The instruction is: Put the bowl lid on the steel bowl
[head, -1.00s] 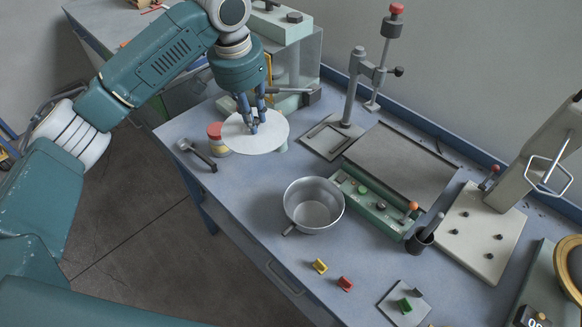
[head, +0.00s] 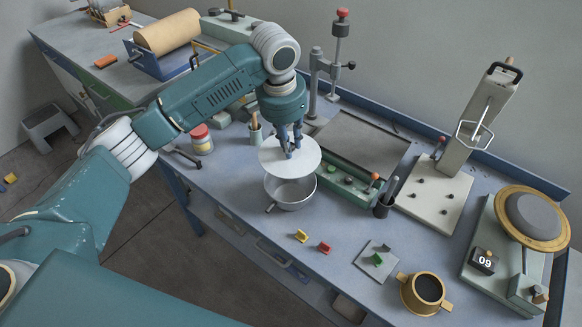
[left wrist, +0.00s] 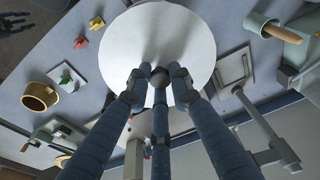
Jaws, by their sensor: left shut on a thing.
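The bowl lid (head: 285,162) is a flat white disc with a dark knob. My left gripper (head: 291,152) is shut on the knob and holds the lid roughly level above the steel bowl (head: 288,195). The bowl stands on the bench with its short handle toward the front left. The lid hides the back of its rim in the head view; a gap seems to show between them. In the left wrist view the lid (left wrist: 158,38) fills the upper middle and hides the bowl. A dark, finger-like shape at that view's top left corner looks like my right gripper (left wrist: 13,22); its jaws are unclear.
A red-lidded jar (head: 201,140) stands left of the lid. A green button box (head: 345,187) is close to the bowl's right. Yellow (head: 301,236) and red (head: 324,247) pieces lie in front. A brass cup (head: 424,290) stands at the front right.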

